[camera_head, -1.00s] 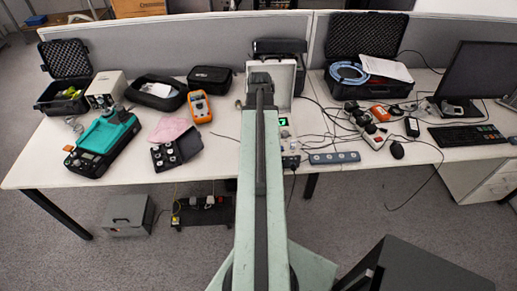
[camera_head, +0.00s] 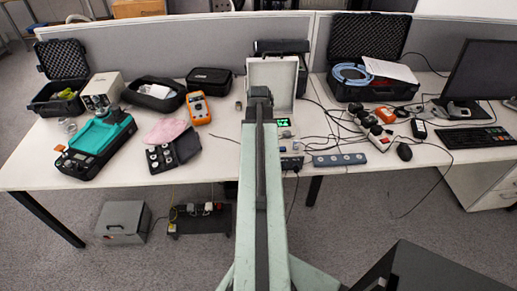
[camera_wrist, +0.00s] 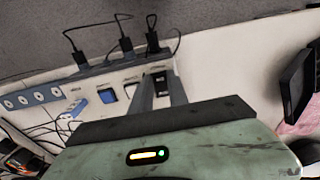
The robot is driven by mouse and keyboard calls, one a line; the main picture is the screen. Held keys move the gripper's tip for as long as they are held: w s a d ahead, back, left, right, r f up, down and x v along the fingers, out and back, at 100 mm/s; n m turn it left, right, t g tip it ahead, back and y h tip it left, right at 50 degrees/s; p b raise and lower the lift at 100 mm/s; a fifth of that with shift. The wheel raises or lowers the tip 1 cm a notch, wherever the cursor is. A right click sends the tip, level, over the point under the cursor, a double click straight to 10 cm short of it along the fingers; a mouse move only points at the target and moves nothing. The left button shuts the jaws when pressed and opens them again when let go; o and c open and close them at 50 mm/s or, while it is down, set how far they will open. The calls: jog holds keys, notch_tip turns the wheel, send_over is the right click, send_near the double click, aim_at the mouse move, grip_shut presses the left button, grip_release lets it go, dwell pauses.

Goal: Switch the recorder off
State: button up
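The recorder appears to be the pale case with a raised lid (camera_head: 272,77) and a small green display (camera_head: 283,122), standing mid-table. My arm covers its left part in the head view. The wrist view shows what looks like its pale panel (camera_wrist: 132,73) close up, with a dark switch-like part (camera_wrist: 159,77) and blue switch-like parts (camera_wrist: 107,96) beside it. My gripper (camera_wrist: 158,80) has its two fingers apart over the dark part. Whether they touch it cannot be told, and neither can the switch's position.
Black plugs and cables (camera_wrist: 124,43) rise along the panel's edge in the wrist view. A blue-grey power strip (camera_head: 338,159) lies to the right.

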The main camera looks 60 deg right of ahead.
grip_shut()
jog(key=shift+w+d+y, duration=0.25)
jog(key=shift+y, duration=0.05)
jog(key=shift+w+d+g+y, duration=0.1)
jog(key=shift+d+g+y, duration=0.05)
jog(key=shift+g+y, duration=0.45)
jog(key=shift+r+y+b, duration=0.1)
jog(key=shift+y+b, duration=0.2)
jog(key=o, duration=0.7)
grip_release()
jog(key=shift+g, duration=0.3)
